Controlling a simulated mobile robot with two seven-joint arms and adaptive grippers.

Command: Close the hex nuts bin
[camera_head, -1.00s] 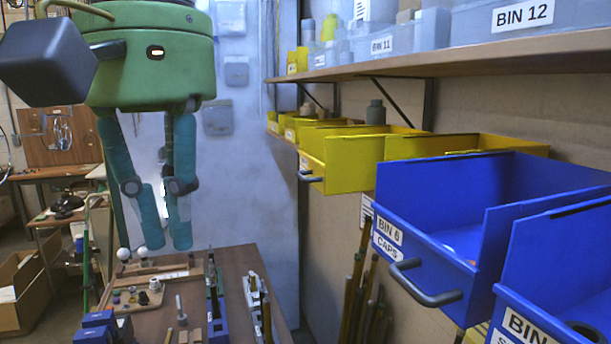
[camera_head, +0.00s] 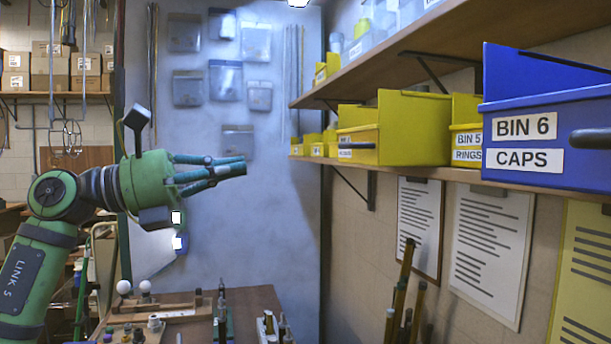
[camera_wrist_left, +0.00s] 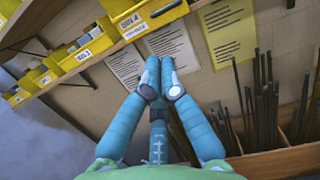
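No label reading hex nuts is legible. A yellow bin (camera_head: 412,128) on the lower shelf sticks out past its yellow neighbours in the head view; its label is too small to read. A yellow bin with a BIN 4 label (camera_wrist_left: 130,24) shows at the top of the left wrist view; its second line is unclear. My left gripper (camera_head: 244,167) points right, left of the yellow bins and apart from them. Its fingers are together with nothing visible between them, also in the left wrist view (camera_wrist_left: 154,68). My right gripper is out of view.
The lower shelf (camera_head: 400,170) also holds yellow BIN 5 RINGS (camera_head: 467,140) and blue BIN 6 CAPS (camera_head: 545,140). An upper shelf (camera_head: 470,30) runs above. Upright rods (camera_head: 400,295) stand below. A workbench (camera_head: 260,297) with small parts lies low. Space between gripper and bins looks clear.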

